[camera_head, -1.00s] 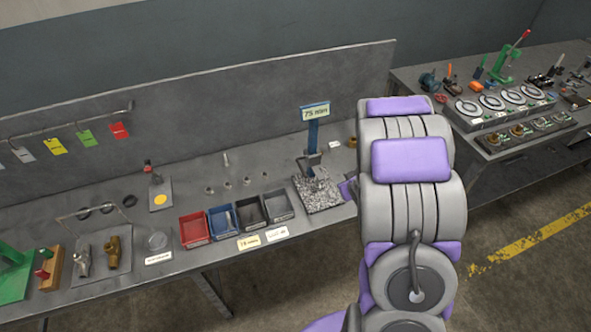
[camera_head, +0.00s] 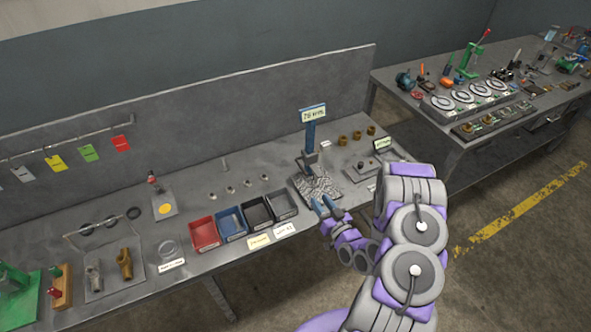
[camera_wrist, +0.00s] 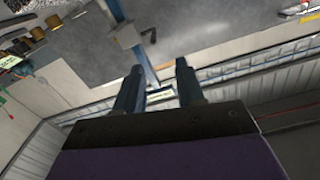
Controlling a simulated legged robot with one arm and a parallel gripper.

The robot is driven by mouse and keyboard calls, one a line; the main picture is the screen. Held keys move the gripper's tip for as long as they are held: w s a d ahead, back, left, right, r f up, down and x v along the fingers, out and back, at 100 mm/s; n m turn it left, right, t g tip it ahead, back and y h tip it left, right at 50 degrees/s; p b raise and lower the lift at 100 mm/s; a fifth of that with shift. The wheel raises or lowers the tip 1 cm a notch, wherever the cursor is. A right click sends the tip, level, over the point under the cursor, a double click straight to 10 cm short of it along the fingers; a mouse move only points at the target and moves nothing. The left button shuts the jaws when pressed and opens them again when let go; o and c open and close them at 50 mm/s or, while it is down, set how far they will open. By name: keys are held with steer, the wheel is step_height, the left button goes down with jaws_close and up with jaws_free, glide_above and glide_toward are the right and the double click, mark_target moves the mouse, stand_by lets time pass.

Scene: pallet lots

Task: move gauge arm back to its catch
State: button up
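The gauge stand has a blue upright post (camera_head: 311,134), a "75 mm"-like sign (camera_head: 313,114) on top and a speckled base plate (camera_head: 330,189). A grey block (camera_head: 309,159), perhaps part of the gauge arm, sits low on the post; arm and catch are too small to tell apart. The wrist view shows the blue post (camera_wrist: 117,12) and a grey clamp (camera_wrist: 128,36) beyond my fingers. My gripper (camera_head: 322,205) is in front of the base plate's near edge. In the wrist view my gripper (camera_wrist: 158,82) has its blue fingers apart with nothing between them.
Red (camera_head: 204,233), blue (camera_head: 230,222), black and grey bins stand left of the stand along the bench front. Small brass parts (camera_head: 357,135) and a plate with a black knob (camera_head: 361,166) are to the right. A tall back panel (camera_head: 200,130) closes the bench's rear.

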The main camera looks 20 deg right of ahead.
glide_toward(301, 167)
steer(key=w+a, duration=0.1)
steer(key=w, duration=0.4)
steer(key=w+d, duration=0.1)
steer(key=w, duration=0.3)
steer(key=shift+w+d+f+b, duration=0.3)
steer(key=shift+d+f+b, duration=0.05)
steer(key=shift+f+b, duration=0.05)
steer(key=shift+w+a+r, duration=0.15)
steer(key=shift+a+r, duration=0.05)
steer(key=shift+a, duration=0.4)
steer(key=shift+o, duration=0.4)
steer(key=shift+d, duration=0.3)
steer(key=c, duration=0.6)
steer(key=shift+w+a+f, duration=0.15)
steer(key=shift+a, duration=0.2)
jaws_close()
steer(key=shift+d, duration=0.1)
